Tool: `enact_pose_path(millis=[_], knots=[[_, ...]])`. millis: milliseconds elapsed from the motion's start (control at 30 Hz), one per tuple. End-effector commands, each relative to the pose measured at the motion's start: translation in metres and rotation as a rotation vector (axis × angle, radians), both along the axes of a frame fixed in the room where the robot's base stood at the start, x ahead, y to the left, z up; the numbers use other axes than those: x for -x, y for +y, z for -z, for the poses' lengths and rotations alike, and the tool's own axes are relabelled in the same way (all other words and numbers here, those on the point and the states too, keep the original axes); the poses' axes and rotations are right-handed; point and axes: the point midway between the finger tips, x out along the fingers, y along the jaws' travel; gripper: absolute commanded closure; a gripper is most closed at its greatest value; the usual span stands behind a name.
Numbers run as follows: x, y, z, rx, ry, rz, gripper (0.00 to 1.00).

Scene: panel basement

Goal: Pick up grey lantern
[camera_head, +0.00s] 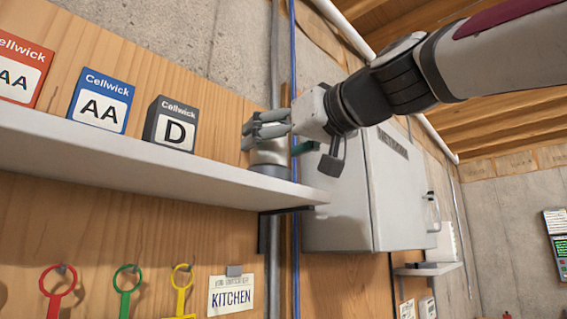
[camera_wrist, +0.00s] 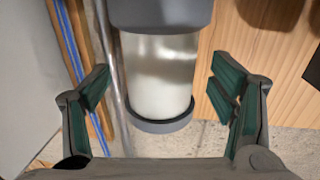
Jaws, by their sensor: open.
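The grey lantern (camera_head: 268,170) stands at the right end of the wall shelf; its upper part is hidden behind my gripper (camera_head: 264,134). In the wrist view the lantern (camera_wrist: 160,78) shows a pale cylindrical body with a grey block at the picture's top and a grey rim at the bottom. My gripper (camera_wrist: 160,88) is open, with a green-padded finger on each side of the lantern in the picture. Gaps show between both fingers and the lantern, and nothing is held.
The white shelf (camera_head: 100,155) also holds a dark D battery box (camera_head: 172,128), a blue AA box (camera_head: 100,100) and a red AA box (camera_head: 20,75) to the left. A blue pipe (camera_head: 294,230) and a grey cabinet (camera_head: 345,205) are close on the right. Coloured key tags (camera_head: 127,285) hang below.

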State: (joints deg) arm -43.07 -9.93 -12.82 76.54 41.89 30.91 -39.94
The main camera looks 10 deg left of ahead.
Motion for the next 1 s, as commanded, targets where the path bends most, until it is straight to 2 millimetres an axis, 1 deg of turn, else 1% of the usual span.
enact_pose_path(millis=[33,167,433,467,500,667,700,733,767,1000], knots=[[-0.004,0.007,-0.001,0.0,0.001,-0.001,0.22],[-0.012,0.016,-0.001,0.0,0.0,0.0,0.22],[-0.015,0.018,0.0,-0.002,-0.001,0.0,0.22],[-0.015,0.018,0.0,-0.001,-0.001,0.0,0.27],[-0.015,0.018,0.0,-0.001,-0.001,0.0,0.36],[-0.015,0.017,0.0,-0.001,-0.001,0.0,0.72],[-0.015,0.017,0.0,-0.001,-0.001,0.0,0.81],[-0.015,0.017,0.0,-0.001,-0.001,0.0,0.88],[-0.015,0.017,0.0,-0.001,-0.001,0.0,0.93],[-0.014,0.017,-0.002,-0.003,-0.003,0.001,0.93]])
